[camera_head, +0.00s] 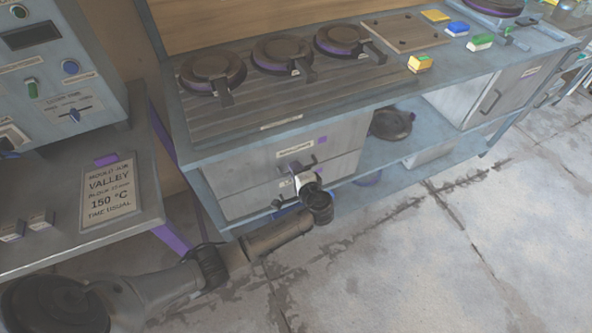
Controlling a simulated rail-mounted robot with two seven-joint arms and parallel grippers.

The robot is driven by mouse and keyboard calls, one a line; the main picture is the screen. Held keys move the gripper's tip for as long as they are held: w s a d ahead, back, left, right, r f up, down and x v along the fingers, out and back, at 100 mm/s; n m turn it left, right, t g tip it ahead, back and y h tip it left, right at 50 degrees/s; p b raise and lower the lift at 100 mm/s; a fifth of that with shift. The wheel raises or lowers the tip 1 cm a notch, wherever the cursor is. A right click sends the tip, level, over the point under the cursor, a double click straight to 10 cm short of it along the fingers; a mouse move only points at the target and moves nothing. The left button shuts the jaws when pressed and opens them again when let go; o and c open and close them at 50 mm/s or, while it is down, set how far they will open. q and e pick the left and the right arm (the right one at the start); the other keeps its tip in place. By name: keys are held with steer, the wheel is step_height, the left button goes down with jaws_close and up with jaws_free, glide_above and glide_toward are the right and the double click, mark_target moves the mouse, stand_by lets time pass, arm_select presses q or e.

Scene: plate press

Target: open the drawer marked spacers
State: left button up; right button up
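A grey drawer unit with two stacked drawers sits under the bench. The upper drawer (245,166) and lower drawer (240,203) both look shut. The upper drawer has a small label (295,148) and a purple square mark (322,139); the lower one has a partly covered label. The label print is too small to read, so I cannot tell which says spacers. My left gripper (303,172) is at the front of the drawers, by the upper drawer's handle, and partly hides the lower drawer. I cannot tell whether its fingers touch the handle. My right gripper is not in view.
Several round dark plates (213,68) stand on the bench top above. A control box (60,65) and sign (109,193) are at left. The floor (440,260) before the drawers is clear.

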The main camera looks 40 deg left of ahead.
arm_select(q)
jaws_close()
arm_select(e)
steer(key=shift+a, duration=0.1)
arm_select(q)
steer(key=shift+d, duration=0.1)
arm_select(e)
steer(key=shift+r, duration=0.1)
